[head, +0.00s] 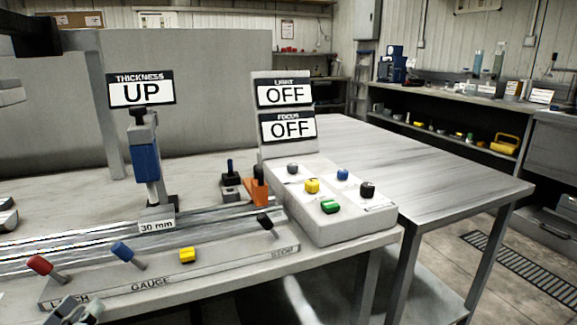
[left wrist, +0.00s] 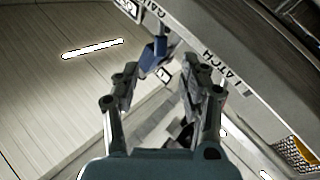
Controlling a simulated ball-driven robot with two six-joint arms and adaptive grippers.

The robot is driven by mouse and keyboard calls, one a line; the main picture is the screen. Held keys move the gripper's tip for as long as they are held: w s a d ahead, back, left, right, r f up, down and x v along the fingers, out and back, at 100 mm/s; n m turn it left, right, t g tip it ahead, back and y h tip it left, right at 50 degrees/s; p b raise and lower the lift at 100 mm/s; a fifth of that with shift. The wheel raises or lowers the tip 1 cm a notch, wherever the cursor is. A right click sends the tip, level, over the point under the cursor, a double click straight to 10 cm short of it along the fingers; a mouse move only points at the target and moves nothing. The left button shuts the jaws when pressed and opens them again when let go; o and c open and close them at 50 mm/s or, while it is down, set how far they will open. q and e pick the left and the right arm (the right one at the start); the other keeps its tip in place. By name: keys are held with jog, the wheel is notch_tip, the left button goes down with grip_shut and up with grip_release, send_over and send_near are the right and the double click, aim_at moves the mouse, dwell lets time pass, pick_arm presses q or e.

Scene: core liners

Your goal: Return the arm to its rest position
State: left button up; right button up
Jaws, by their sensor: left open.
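My left gripper (head: 78,311) is at the bottom left of the head view, in front of the lever panel (head: 215,272) near its "LATCH" label. In the left wrist view my left gripper (left wrist: 165,88) has its two fingers spread, with nothing clearly held between them. A blue lever (left wrist: 152,55) shows beyond the fingertips there, close to the panel edge. In the head view the red lever (head: 40,265) and blue lever (head: 123,252) tilt to the upper left, above and apart from the gripper. My right gripper is not in view.
A blue gauge post (head: 146,163) stands behind, with a "30 mm" label. A button box (head: 335,222) is at the right; signs read UP, OFF, OFF. The right table (head: 440,178) is clear.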

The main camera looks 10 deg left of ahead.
pick_arm(q)
jog(key=d+f+m+g+h, duration=0.1)
jog(key=d+f+m+g, duration=0.3)
jog(key=d+g, duration=0.4)
jog(key=s+r+m+g+y, duration=0.1)
jog(key=s+m+g+y, duration=0.1)
jog(key=s+g, duration=0.8)
jog(key=s+a+f, duration=0.1)
jog(key=s+f, duration=0.1)
jog(key=f, duration=1)
jog(key=s+a+f, duration=0.2)
jog(key=s+f, duration=0.1)
jog(key=f, duration=0.9)
jog(key=s+a+f+g, duration=0.1)
jog(key=s+f, duration=1.6)
jog(key=s, duration=0.1)
jog(key=shift+s+f+n, duration=0.2)
jog(key=shift+s+n, duration=0.2)
